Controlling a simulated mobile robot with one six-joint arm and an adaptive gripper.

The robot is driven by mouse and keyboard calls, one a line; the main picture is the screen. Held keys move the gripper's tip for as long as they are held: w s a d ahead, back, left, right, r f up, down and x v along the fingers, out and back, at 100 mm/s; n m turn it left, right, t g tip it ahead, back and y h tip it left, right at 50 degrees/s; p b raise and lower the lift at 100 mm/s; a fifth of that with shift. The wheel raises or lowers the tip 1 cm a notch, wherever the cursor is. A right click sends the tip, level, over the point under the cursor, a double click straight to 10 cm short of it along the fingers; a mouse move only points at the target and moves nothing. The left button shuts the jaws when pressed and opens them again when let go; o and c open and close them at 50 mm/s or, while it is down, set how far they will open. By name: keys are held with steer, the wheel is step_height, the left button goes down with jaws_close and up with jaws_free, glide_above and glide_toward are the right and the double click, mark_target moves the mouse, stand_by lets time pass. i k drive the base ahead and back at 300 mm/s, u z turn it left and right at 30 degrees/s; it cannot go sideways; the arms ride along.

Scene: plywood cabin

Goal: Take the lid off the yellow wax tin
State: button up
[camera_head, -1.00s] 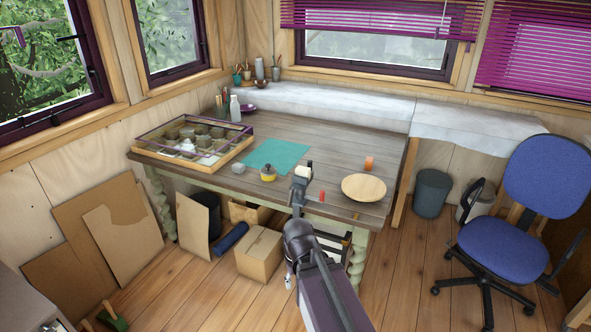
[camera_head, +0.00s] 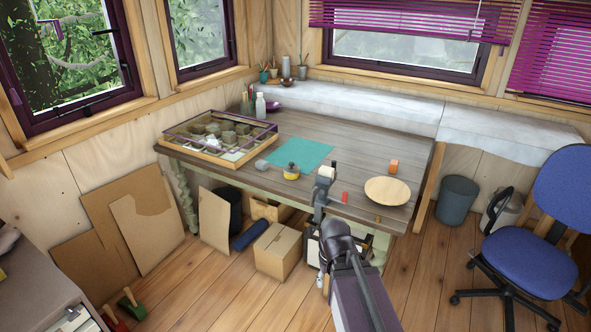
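The yellow wax tin (camera_head: 291,174) stands on the wooden table near its front edge, just left of my gripper. It is small and yellow with a darker top that looks like a lid with a knob; the detail is too small to be sure. My gripper (camera_head: 326,172) is at the table's front edge, to the right of the tin and apart from it. The finger state cannot be made out.
On the table (camera_head: 352,150) are a teal mat (camera_head: 302,152), a grey lump (camera_head: 262,164), a round wooden plate (camera_head: 387,191), an orange block (camera_head: 393,166), a red piece (camera_head: 345,198) and a glass-topped case (camera_head: 218,138). A blue chair (camera_head: 520,245) stands right; a cardboard box (camera_head: 279,250) lies below.

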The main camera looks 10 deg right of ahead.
mark_target(291, 169)
steer(key=u, duration=0.05)
steer(key=i, duration=1)
steer(key=z, duration=0.05)
